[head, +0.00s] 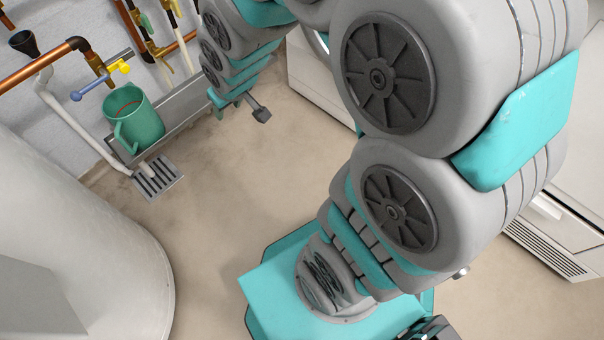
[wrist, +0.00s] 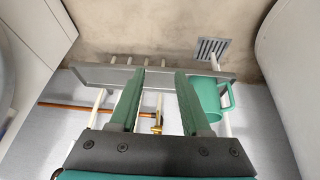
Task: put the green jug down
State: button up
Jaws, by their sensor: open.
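The green jug (head: 140,117) stands upright at the left end of the long grey metal basin (head: 190,103) in the head view, its handle towards the lower left. In the wrist view the jug (wrist: 207,98) is just right of the right finger, which partly covers it. My gripper (head: 241,112) is right of the jug in the head view, apart from it. In the wrist view my gripper (wrist: 159,88) is open, with nothing held between its fingers. The jug's base is hidden, so its exact contact with the basin cannot be told.
Copper and white pipes (head: 55,67) run along the wall. A floor drain (head: 157,177) lies in front of the basin. A large white cylinder (head: 90,240) stands at left. The middle floor is clear.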

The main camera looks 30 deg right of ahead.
jog(key=s+d+r+m+g, duration=0.1)
jog(key=s+r+g, duration=0.2)
jog(key=s, duration=1)
jog(key=s+d+r+m+g, duration=0.1)
jog(key=s+d+r+g, duration=0.1)
jog(key=s, duration=1.2)
jog(key=shift+r+g+h, duration=0.3)
jog(key=shift+r+g, duration=0.5)
jog(key=shift+g, duration=0.2)
jog(key=shift+w, duration=0.1)
